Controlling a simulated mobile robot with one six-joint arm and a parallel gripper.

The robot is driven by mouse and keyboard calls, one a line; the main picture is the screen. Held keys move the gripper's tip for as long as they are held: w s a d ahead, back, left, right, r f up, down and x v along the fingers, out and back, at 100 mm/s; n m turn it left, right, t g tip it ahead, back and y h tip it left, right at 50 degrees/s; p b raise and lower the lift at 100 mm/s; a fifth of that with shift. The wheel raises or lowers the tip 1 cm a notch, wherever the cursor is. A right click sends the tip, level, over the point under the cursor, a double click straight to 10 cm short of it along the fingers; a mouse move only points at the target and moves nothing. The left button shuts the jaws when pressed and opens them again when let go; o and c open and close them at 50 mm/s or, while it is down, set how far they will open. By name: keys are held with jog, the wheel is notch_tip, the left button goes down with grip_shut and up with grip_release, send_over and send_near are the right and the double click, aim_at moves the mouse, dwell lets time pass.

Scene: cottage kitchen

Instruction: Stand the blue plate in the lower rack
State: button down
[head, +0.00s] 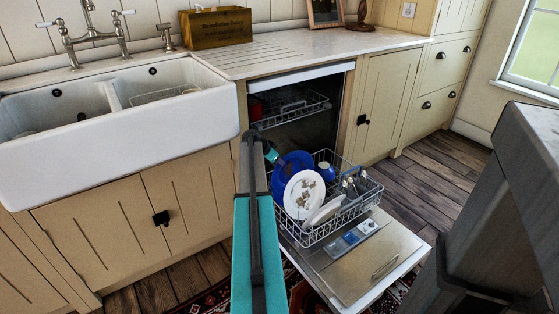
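The blue plate (287,180) is upright and slightly tilted at the left side of the pulled-out lower rack (312,238). A white plate with a floral pattern (304,194) partly covers it from the front. My gripper (275,157) is at the blue plate's upper left edge, with its teal end close to the rim. Its fingertips are too small to make out, so I cannot tell whether they grip the plate. The plate's lower edge is hidden, so I cannot tell whether it rests in the rack.
Another white plate (325,210), a blue round dish (327,171) and cutlery (354,184) are in the lower rack. The dishwasher door (375,262) lies open below it. The upper rack (290,107) is inside. A dark grey post-like object (500,210) stands at the right.

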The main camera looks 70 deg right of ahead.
jog(key=shift+a+f+b, duration=0.15)
jog(key=shift+f+b, duration=0.95)
jog(key=shift+f, duration=1.2)
jog(key=shift+s, duration=0.1)
jog(key=c, duration=1.9)
grip_release()
jog(key=shift+f, duration=0.25)
jog(key=shift+r, duration=0.2)
jog(key=shift+w+a+r, duration=0.2)
jog(key=shift+r, duration=0.3)
jog(key=p+v, duration=0.2)
jog(key=v, duration=0.8)
jog(key=shift+a+r, duration=0.25)
jog(key=shift+r, duration=0.05)
jog(key=shift+w, duration=0.15)
